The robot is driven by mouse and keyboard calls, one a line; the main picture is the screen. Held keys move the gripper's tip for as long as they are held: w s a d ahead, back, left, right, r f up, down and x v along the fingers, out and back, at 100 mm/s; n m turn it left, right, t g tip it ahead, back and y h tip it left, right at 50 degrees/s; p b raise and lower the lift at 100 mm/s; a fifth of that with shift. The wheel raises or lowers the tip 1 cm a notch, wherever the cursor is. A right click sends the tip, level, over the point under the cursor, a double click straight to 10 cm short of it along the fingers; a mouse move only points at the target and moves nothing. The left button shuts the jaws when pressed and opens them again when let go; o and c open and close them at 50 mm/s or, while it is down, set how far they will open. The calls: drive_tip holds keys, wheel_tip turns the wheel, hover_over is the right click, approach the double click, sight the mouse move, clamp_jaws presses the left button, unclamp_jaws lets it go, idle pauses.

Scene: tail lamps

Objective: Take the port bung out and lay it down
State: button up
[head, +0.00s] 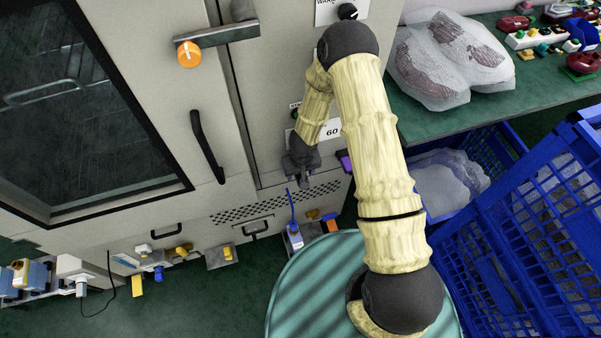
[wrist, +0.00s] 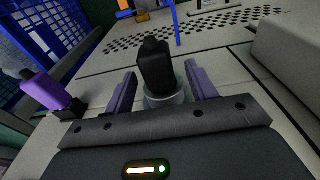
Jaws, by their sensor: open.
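The port bung (wrist: 155,68) is a black block-like plug. It stands in a round grey port collar (wrist: 168,98) on the pale machine front in the wrist view. My gripper (wrist: 160,75) is open, with one purple finger on each side of the bung. A gap shows between each finger and the bung, so the bung is not gripped.
A purple handle on a black base (wrist: 47,92) sticks out beside my gripper; it also shows in the head view (head: 345,161). A blue upright tool (head: 293,225) stands below. Blue crates (head: 530,240) and a green bench (head: 450,118) are at right.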

drive_tip(key=shift+c, duration=0.5)
drive_tip(key=c, duration=1.1)
drive_tip(key=shift+s+d+b, duration=0.25)
drive_tip(key=shift+s+b, duration=0.5)
drive_tip(key=shift+s+d+b, duration=0.2)
drive_tip(key=shift+s+b, duration=0.5)
drive_tip(key=shift+b, duration=0.05)
drive_tip(key=shift+s+d+b, duration=0.25)
drive_tip(key=shift+s+b, duration=0.6)
drive_tip(key=shift+s, duration=0.15)
